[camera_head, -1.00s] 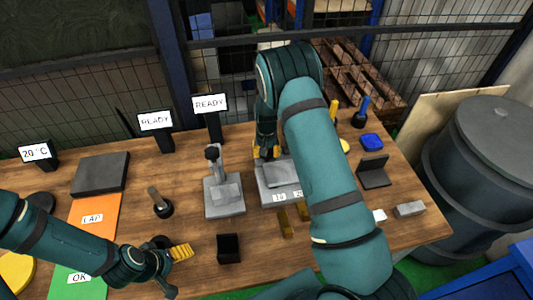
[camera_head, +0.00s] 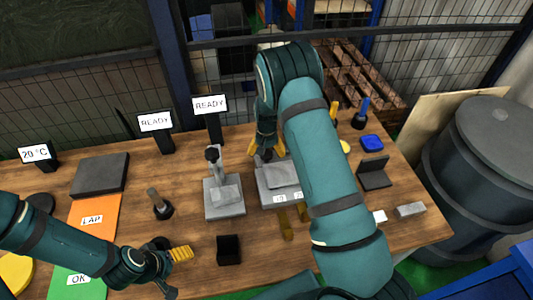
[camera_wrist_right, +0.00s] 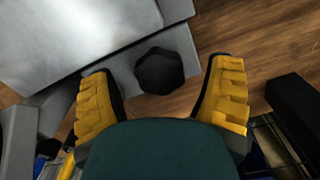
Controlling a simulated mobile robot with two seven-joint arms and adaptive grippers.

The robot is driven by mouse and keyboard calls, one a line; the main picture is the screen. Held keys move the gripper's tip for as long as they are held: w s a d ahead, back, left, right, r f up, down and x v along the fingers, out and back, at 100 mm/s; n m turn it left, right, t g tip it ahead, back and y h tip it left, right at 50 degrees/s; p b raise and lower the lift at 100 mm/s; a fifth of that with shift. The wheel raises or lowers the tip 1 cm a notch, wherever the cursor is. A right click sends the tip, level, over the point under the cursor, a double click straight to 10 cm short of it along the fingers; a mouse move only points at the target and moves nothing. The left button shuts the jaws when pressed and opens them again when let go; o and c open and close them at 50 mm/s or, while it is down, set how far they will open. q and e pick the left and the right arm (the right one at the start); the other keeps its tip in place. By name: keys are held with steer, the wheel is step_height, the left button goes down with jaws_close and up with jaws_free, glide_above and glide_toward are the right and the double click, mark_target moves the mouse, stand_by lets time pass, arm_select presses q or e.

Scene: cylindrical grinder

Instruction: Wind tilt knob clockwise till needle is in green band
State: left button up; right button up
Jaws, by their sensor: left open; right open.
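A dark, faceted tilt knob (camera_wrist_right: 160,72) sits at the end of a grey metal fixture in the right wrist view. The fixture (camera_head: 268,196) stands mid-table in the head view, with small white labels on its front that are too small to read surely. My right gripper (camera_head: 268,147) is open at the fixture's far side. In the wrist view its yellow fingers (camera_wrist_right: 162,98) are spread on both sides of the knob, with clear gaps. My left gripper (camera_head: 172,272) is open and empty over the front left of the table. I cannot make out a needle or green band.
A second grey fixture with an upright post (camera_head: 224,195) stands left of the knob's fixture. A black-handled tool (camera_head: 160,205), a black block (camera_head: 229,249) and brass pieces (camera_head: 286,224) are nearby. My right arm hides part of the table.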

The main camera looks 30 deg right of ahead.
mark_target(267, 153)
step_height(267, 153, up, 11)
steer(key=shift+r, duration=0.2)
stand_by(0.6)
